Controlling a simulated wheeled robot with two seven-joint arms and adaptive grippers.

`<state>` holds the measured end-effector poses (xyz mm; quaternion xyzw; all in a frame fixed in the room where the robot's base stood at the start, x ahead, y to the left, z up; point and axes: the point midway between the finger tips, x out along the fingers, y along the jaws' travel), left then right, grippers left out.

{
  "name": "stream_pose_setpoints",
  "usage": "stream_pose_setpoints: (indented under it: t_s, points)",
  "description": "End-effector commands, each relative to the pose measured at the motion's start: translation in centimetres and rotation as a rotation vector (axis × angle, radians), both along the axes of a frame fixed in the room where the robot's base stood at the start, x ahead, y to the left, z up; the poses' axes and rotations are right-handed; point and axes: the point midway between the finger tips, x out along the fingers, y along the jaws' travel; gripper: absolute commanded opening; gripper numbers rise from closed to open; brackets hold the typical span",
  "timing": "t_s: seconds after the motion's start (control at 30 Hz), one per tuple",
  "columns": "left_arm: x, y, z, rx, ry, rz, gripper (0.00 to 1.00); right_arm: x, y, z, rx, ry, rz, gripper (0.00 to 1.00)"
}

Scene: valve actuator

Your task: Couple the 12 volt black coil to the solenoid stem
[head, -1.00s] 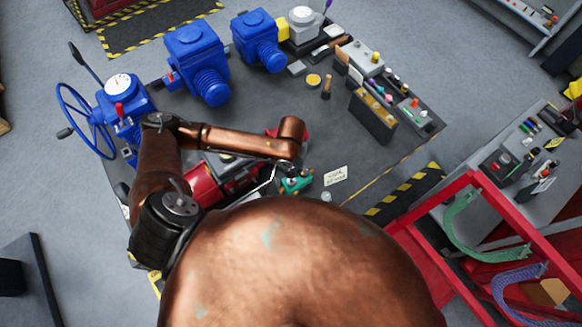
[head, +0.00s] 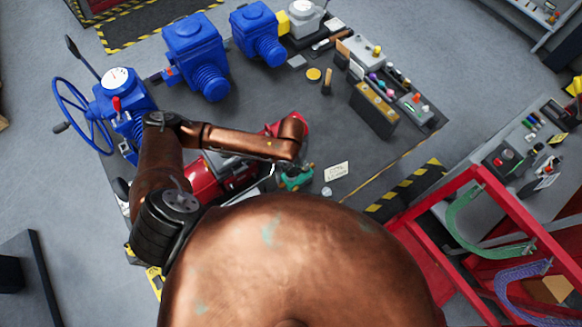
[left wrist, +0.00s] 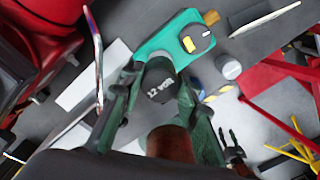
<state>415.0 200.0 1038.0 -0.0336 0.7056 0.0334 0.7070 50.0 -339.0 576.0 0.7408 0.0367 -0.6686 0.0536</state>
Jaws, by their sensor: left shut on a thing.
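The black coil (left wrist: 160,82), with "12 VDC"-like white lettering, is between the fingers of my left gripper (left wrist: 160,92) in the left wrist view. The gripper is shut on it. The teal solenoid valve body (left wrist: 160,38) lies right at the coil's far side. The coil overlaps the near end of the body, so the stem is hidden, and I cannot tell whether the coil is around it or above it. In the head view, the teal body (head: 297,180) shows just below the end of my left arm, with the gripper mostly hidden.
A red actuator (head: 203,180) stands close left of the teal body. Blue actuators (head: 196,55) stand at the back. The table's middle is clear.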

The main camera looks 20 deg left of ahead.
Motion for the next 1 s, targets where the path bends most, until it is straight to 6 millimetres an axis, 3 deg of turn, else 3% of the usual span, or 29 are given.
stream_pose_setpoints:
  t_s: [1.0]
  points:
    - [0.0, -0.08, 0.07, 0.0, 0.0, 0.0, 0.02, 0.05, 0.0, 0.91, 0.0, -0.001, 0.0, 0.4]
